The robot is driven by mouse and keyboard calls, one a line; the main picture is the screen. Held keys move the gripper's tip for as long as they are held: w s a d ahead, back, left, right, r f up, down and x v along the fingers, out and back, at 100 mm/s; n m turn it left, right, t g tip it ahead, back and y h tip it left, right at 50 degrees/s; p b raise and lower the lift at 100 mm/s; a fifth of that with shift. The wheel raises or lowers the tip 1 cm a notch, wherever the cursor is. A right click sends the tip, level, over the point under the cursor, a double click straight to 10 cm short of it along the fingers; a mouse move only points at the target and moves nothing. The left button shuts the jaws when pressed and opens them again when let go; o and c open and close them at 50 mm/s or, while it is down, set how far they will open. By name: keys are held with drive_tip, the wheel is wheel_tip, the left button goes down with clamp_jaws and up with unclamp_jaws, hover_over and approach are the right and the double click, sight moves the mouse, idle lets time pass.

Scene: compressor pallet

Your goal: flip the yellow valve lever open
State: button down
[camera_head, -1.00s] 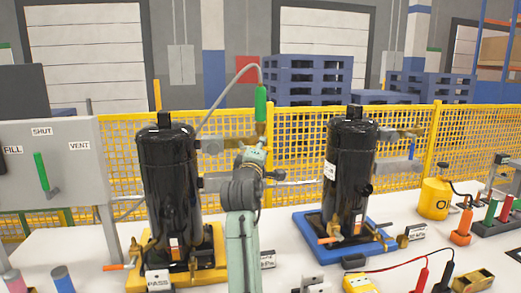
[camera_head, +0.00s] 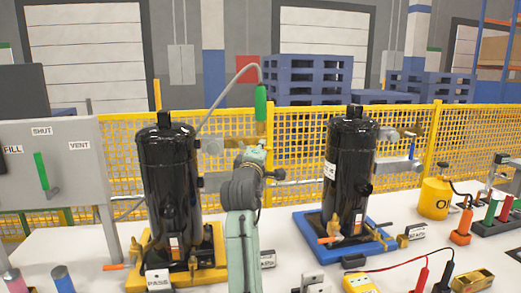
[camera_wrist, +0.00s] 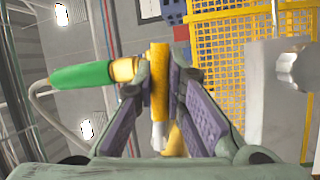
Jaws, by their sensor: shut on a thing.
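In the wrist view, a yellow lever (camera_wrist: 159,82) stands upright between the fingertips of my gripper (camera_wrist: 160,82). The purple-padded fingers are shut on it. A brass fitting with a green sleeve (camera_wrist: 85,76) lies just left of the lever, close to the left finger. In the head view, my gripper (camera_head: 252,157) is beside the black left compressor (camera_head: 170,180). The green sleeve and brass end hang just above it on a grey hose. The lever is hidden behind my gripper there.
A second black compressor (camera_head: 349,172) stands on a blue pallet (camera_head: 309,229) to the right. The left one sits on a yellow pallet (camera_head: 216,240). A grey panel with a green lever (camera_head: 41,170) is at far left. Yellow mesh fence (camera_head: 300,142) runs behind.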

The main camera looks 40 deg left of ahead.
drive_tip(key=shift+w+d+r+n, duration=0.15)
drive_tip(key=shift+r+n, duration=0.05)
drive_tip(key=shift+n, duration=0.1)
drive_tip(key=shift+r+n+y+p, duration=0.2)
drive_tip(key=shift+n+y+p, duration=0.15)
drive_tip(key=shift+n, duration=0.25)
drive_tip(key=c, duration=1.6)
unclamp_jaws()
drive_tip(key=shift+c, duration=0.2)
drive_tip(key=v, duration=1.2)
drive_tip(key=shift+f, duration=0.2)
